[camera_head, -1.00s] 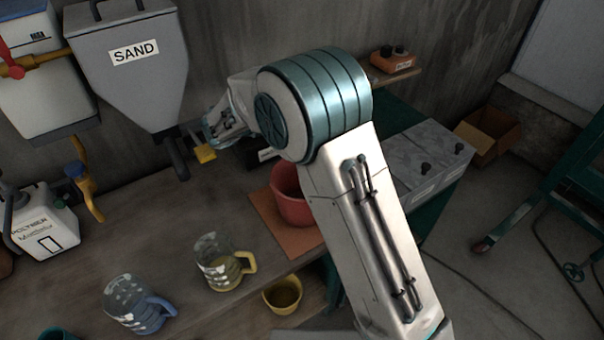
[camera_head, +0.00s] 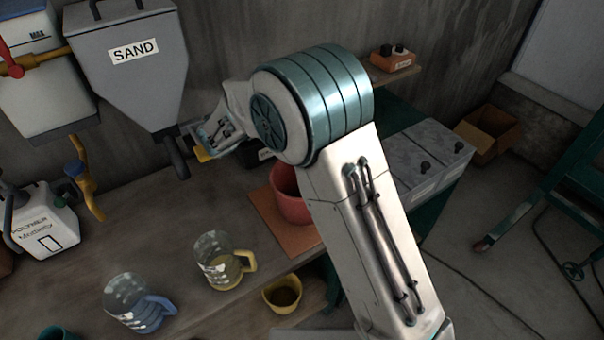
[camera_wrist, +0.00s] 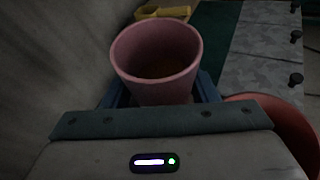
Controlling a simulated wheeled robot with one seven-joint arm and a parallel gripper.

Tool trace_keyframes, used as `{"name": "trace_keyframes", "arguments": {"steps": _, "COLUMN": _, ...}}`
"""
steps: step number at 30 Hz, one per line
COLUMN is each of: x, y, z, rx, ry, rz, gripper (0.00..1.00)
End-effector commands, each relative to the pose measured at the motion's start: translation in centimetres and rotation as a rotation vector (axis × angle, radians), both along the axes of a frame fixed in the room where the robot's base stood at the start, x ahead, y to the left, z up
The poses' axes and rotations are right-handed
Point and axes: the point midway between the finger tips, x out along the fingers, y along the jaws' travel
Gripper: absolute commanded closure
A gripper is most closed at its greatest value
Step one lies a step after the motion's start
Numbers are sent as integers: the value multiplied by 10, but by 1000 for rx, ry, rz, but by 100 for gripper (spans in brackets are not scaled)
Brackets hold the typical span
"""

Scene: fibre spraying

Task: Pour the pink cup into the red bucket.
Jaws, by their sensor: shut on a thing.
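The pink cup (camera_wrist: 157,85) shows in the wrist view, upright or nearly so, with its open rim facing the camera. Something brownish and dim lies inside it. My gripper (camera_wrist: 160,92) is shut on the cup, with a blue finger at each side. The red bucket (camera_head: 289,199) stands on a brown board on the bench in the head view, partly hidden by my arm. Part of the red bucket also shows at the lower right of the wrist view (camera_wrist: 290,125), beside my gripper. The cup and fingertips are hidden in the head view.
A grey sand hopper (camera_head: 130,75) hangs on the wall at the left. A clear jug with a yellow handle (camera_head: 217,263), one with a blue handle (camera_head: 130,300) and a yellow cup (camera_head: 282,294) stand in front. Grey boxes (camera_head: 425,165) are at the right.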

Motion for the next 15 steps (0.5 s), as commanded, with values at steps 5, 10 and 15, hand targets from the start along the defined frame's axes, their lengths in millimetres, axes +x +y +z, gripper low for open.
{"name": "trace_keyframes", "arguments": {"steps": 5, "x": -4, "y": -5, "z": 4, "rx": 64, "ry": -62, "rz": 1, "gripper": 76}}
{"name": "trace_keyframes", "arguments": {"steps": 10, "x": -8, "y": -9, "z": 6, "rx": 124, "ry": -122, "rz": 1, "gripper": 76}}
{"name": "trace_keyframes", "arguments": {"steps": 15, "x": -13, "y": -12, "z": -42, "rx": 183, "ry": -182, "rz": 3, "gripper": 76}}
